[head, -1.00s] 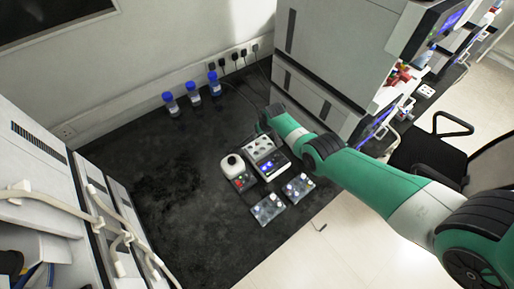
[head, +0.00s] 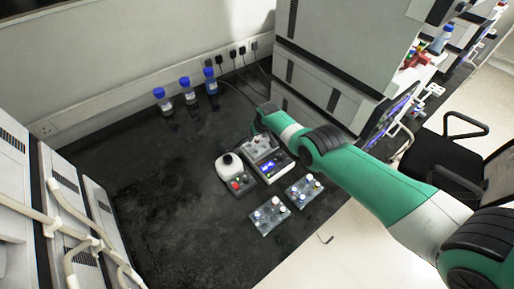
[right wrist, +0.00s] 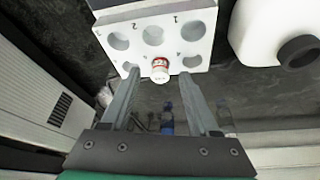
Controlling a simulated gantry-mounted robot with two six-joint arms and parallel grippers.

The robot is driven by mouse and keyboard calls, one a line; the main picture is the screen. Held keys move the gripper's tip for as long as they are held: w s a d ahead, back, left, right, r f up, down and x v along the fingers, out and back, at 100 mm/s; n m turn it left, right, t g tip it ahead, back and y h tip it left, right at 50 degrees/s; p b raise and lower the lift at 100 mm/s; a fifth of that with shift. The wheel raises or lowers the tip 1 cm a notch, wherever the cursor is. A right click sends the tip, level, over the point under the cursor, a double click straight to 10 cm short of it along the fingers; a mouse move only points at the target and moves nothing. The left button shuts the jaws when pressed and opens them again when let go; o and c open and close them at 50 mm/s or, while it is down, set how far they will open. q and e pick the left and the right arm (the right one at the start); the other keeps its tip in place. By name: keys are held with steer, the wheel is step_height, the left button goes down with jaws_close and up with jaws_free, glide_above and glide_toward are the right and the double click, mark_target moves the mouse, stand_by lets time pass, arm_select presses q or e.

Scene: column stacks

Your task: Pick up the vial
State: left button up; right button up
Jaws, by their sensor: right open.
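A small vial with a red-and-white top (right wrist: 160,71) shows in the right wrist view at the near edge of a white numbered plate with round holes (right wrist: 183,37). My right gripper (right wrist: 159,76) is open, with one finger on each side of the vial; I cannot tell whether either finger touches it. In the head view the right arm reaches in from the right, and its hand is over the white-topped device (head: 270,171). The vial cannot be made out there. My left gripper is out of view.
Two clear racks with capped vials, one nearer (head: 270,217) and one to the right (head: 305,188), lie in front. Several blue-capped bottles (head: 187,92) stand by the wall. The bench's left side is clear.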

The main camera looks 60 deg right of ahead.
steer(key=shift+f, duration=0.1)
jaws_close()
stand_by(0.3)
